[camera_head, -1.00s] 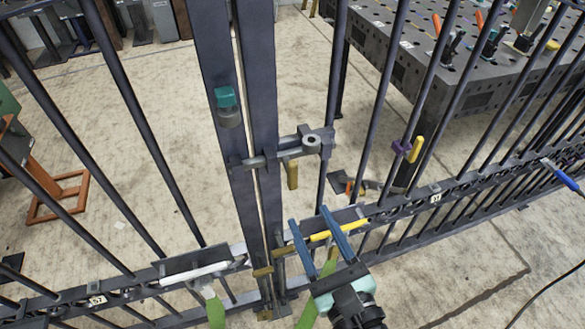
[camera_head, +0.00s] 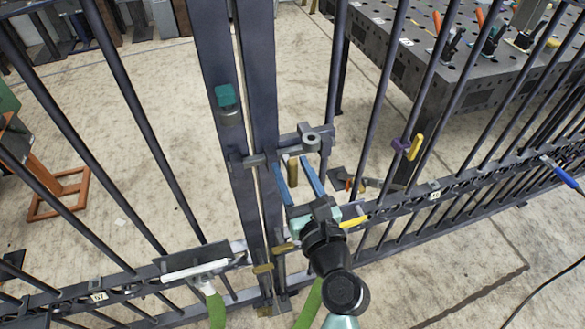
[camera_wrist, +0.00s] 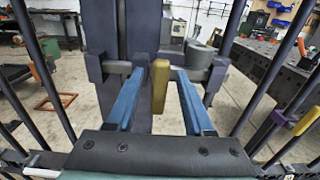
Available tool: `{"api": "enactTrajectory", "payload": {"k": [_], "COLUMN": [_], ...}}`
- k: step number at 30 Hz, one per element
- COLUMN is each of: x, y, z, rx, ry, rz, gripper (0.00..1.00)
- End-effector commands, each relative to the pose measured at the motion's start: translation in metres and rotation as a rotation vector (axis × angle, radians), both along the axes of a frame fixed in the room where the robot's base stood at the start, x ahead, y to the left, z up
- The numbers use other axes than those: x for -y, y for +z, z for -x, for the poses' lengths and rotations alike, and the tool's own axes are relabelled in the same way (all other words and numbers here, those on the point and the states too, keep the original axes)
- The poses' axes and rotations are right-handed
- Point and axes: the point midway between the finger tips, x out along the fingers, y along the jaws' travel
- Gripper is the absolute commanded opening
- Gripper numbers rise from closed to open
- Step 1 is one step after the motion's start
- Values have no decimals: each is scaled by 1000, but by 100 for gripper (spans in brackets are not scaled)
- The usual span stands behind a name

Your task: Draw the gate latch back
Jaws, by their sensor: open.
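The gate latch is a grey sliding bolt (camera_head: 263,158) lying across the two dark gate posts, with a round eye (camera_head: 311,138) on a bracket at its right end. A brass-coloured handle (camera_head: 293,172) hangs down from the bolt. My gripper (camera_head: 297,168) is open, its two blue fingers just below the bolt, one on each side of the handle. In the wrist view the handle (camera_wrist: 160,85) stands between the fingers (camera_wrist: 158,82), with a gap to each; I cannot tell how deep it sits between them.
Dark upright bars stand on both sides of the posts (camera_head: 265,80). A teal block (camera_head: 225,96) is on the left post. A horizontal rail with a white bar (camera_head: 195,270) and a yellow bar (camera_head: 355,221) crosses below. A perforated metal table (camera_head: 420,60) stands behind the gate.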

Motion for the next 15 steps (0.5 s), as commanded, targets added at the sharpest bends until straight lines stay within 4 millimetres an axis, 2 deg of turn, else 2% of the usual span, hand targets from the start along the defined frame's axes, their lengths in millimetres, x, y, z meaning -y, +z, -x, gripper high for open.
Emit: {"api": "enactTrajectory", "payload": {"k": [9,15], "x": [-1,-1], "y": [0,0], "z": [-3,-3], "rx": [0,0], "ry": [0,1], "rz": [0,0], "gripper": [52,16]}}
